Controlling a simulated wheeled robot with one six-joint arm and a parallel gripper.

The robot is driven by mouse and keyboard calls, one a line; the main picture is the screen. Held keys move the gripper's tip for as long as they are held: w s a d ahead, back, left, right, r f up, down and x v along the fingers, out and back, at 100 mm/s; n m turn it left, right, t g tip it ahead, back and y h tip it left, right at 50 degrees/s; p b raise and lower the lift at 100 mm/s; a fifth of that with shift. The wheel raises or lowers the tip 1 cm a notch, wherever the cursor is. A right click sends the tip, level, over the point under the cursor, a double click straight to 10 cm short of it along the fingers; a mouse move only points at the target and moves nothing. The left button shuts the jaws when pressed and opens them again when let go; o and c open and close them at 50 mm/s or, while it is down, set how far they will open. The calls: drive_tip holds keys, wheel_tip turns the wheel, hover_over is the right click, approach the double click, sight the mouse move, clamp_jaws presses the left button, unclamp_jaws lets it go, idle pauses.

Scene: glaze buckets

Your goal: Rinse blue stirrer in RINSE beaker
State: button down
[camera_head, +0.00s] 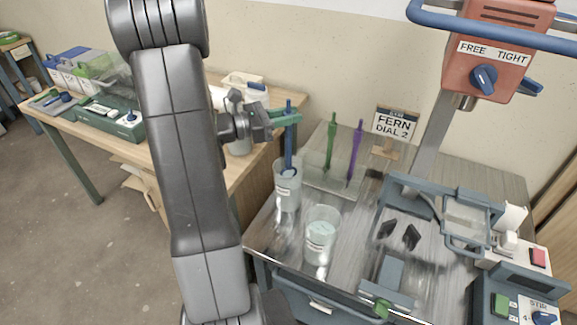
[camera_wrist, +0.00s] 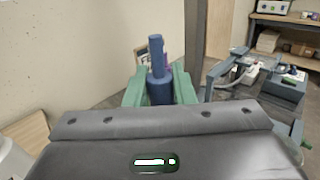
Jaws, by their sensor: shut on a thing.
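My gripper (camera_head: 287,118), with green fingers, is shut on the blue stirrer (camera_head: 289,146) near its top and holds it upright. In the wrist view the blue stirrer (camera_wrist: 158,88) stands between the green fingers. Its lower end reaches into the mouth of a clear labelled beaker (camera_head: 287,195) at the left of the metal top; whether it touches the beaker is unclear. A second clear labelled beaker (camera_head: 320,240) with pale contents stands nearer and to the right. Both labels are too small to read, so I cannot tell which is RINSE.
A green stirrer (camera_head: 330,148) and a purple stirrer (camera_head: 355,150) stand in a clear holder behind the beakers. A sign (camera_head: 395,123) reads FERN DIAL 2. An orange FREE/TIGHT stand head (camera_head: 490,50) and a blue-grey frame (camera_head: 385,205) occupy the right. A wooden bench (camera_head: 262,165) is at left.

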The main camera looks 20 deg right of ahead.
drive_tip(key=shift+r+p, duration=2.55)
drive_tip(key=shift+r, duration=1.1)
drive_tip(key=shift+r+p, duration=1.55)
drive_tip(key=shift+r, duration=0.5)
drive_tip(key=shift+f, duration=0.1)
